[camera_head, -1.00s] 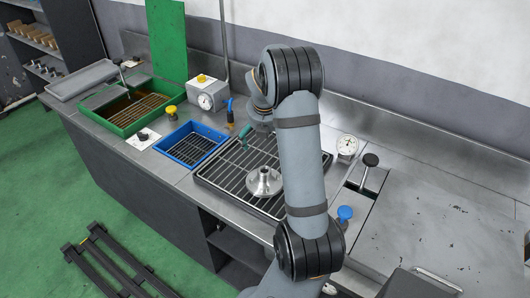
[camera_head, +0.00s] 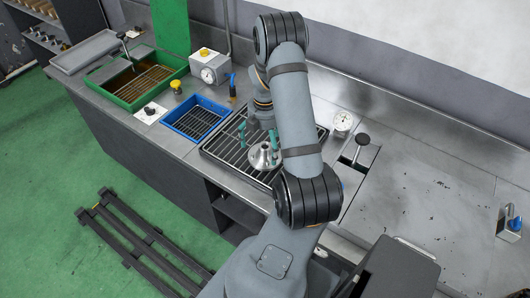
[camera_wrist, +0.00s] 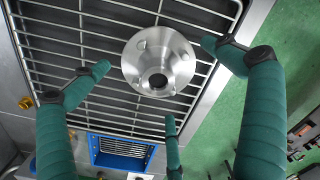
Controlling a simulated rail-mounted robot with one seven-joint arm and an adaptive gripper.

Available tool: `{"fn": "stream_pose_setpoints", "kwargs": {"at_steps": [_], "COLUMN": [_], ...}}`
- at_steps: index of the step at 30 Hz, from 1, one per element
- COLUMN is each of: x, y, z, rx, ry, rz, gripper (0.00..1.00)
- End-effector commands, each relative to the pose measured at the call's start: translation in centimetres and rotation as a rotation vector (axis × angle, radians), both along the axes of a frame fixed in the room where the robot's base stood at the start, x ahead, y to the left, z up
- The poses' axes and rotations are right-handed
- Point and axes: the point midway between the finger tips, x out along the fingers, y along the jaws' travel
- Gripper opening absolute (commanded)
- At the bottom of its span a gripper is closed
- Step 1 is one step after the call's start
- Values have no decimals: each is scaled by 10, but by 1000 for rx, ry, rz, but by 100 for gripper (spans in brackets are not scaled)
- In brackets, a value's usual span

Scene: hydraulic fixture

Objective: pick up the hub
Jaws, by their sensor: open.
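The hub (camera_head: 262,157) is a shiny metal flange with a raised neck. It rests on the black-framed grate (camera_head: 224,155) of the bench, just left of my forearm. The wrist view shows the hub (camera_wrist: 158,61) from above, with its central bore and flange holes. My gripper (camera_head: 258,136) has green fingers and is open just above the hub. In the wrist view the three fingers of my gripper (camera_wrist: 157,76) are spread around the hub, with visible gaps; no contact shows. My arm hides the right part of the grate.
A blue grated tray (camera_head: 197,118) and a green tray (camera_head: 137,80) lie to the left. A dial gauge (camera_head: 342,122) and a black-knobbed lever (camera_head: 361,141) are right of my arm. The right bench top is mostly clear.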

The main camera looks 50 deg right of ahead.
Motion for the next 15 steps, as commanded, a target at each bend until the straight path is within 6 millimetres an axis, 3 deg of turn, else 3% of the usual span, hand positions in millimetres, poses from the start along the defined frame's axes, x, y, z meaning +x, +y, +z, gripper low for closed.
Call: {"fn": "stream_pose_setpoints", "kwargs": {"at_steps": [8, 15], "x": [0, 1], "y": [-1, -2], "z": [-30, -35], "rx": [1, -1], "ry": [1, -2], "rz": [1, 0], "gripper": [100, 100]}}
